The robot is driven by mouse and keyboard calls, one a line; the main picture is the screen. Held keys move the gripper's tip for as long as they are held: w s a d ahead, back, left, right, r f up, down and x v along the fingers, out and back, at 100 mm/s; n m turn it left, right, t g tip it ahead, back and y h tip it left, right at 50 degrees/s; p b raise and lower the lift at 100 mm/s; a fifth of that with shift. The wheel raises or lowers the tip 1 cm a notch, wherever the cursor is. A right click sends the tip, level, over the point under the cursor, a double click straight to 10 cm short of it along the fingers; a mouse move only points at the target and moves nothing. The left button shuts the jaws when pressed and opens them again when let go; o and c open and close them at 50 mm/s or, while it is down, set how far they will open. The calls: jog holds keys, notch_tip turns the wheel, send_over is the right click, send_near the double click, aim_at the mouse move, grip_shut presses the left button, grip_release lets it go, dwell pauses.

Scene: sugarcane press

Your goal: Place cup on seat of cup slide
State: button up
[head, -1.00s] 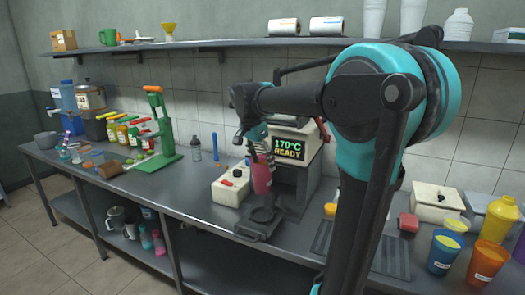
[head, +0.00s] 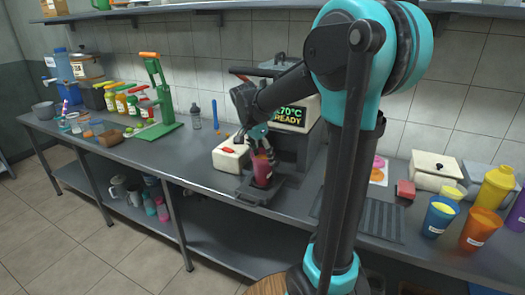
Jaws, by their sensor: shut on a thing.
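My gripper (head: 260,140) reaches down in front of the machine with the "READY" display and is shut on a pink-red cup (head: 262,171). The cup is upright, low over the dark cup slide (head: 246,190) that juts out at the front of the machine. The cup's base appears at or just above the slide's seat; I cannot tell whether it touches. The gripper's fingers partly hide the cup's top.
The sealing machine (head: 296,150) stands right behind the cup. A white box with a red top piece (head: 230,154) is close on the left. A dark drip grate (head: 366,215) lies to the right. Blue and orange cups (head: 440,218) stand at the far right.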

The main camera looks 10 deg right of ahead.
jog(key=shift+f, duration=0.1)
jog(key=o, duration=1.9)
jog(key=shift+c, duration=0.2)
jog(key=v, duration=1.2)
